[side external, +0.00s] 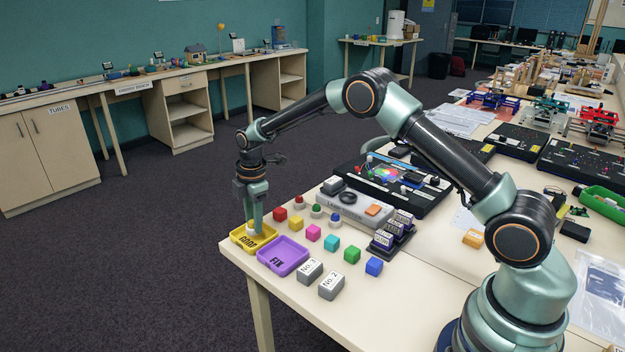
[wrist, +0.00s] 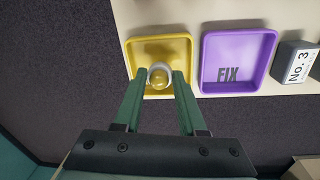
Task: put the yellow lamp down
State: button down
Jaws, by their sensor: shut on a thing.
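My gripper (side external: 255,222) points straight down at the yellow tray marked GOOD (side external: 268,241), at the table's near left corner. In the wrist view its two green fingers (wrist: 159,74) are shut on the yellow lamp (wrist: 160,80), a small yellow dome with a pale base. The lamp is over or in the yellow tray (wrist: 180,45), within its rim. I cannot tell whether its base touches the tray floor. In the side view the fingers hide most of the lamp.
A purple tray marked FIX (side external: 283,256) stands right beside the yellow one. Grey blocks No. 3 (side external: 309,271) and No. 2 (side external: 332,286) lie beyond it. Several coloured cubes and other lamps, one green (side external: 333,221), stand behind. The table edge is close to the yellow tray.

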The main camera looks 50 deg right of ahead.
jog(key=shift+f, duration=0.95)
jog(key=shift+f, duration=0.15)
jog(key=c, duration=0.8)
grip_release()
jog(key=shift+o, duration=0.2)
